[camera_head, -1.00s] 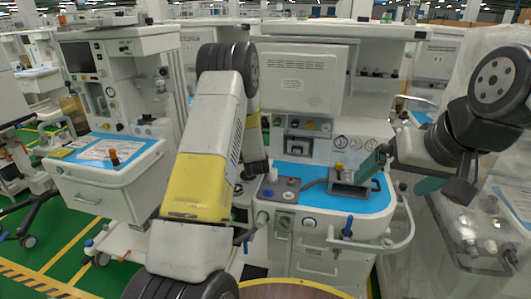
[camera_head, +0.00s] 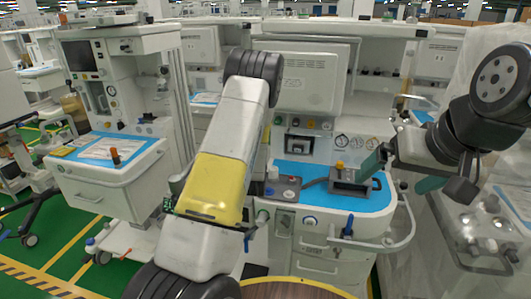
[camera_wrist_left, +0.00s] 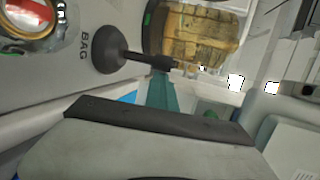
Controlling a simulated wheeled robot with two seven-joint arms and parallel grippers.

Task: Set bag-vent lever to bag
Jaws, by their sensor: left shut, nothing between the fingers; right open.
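In the left wrist view, the bag-vent lever (camera_wrist_left: 115,50) is a black handle on a round hub, its arm pointing right. The word BAG is printed on the pale panel beside the hub, left of it. My left gripper (camera_wrist_left: 160,82) shows there as teal fingers, shut and empty, with the tips close to the lever's free end; I cannot tell whether they touch. In the head view my left arm hides this gripper, and I cannot make out the lever. My right gripper (camera_head: 393,180) is open and empty above the right side of the middle cart's blue top.
The middle anaesthesia cart (camera_head: 330,225) has a blue worktop (camera_head: 330,200) with a grey tray on it. An amber canister (camera_wrist_left: 195,30) is right of the lever in the wrist view. Another cart (camera_head: 110,190) stands left. A plastic-covered machine (camera_head: 475,225) stands right.

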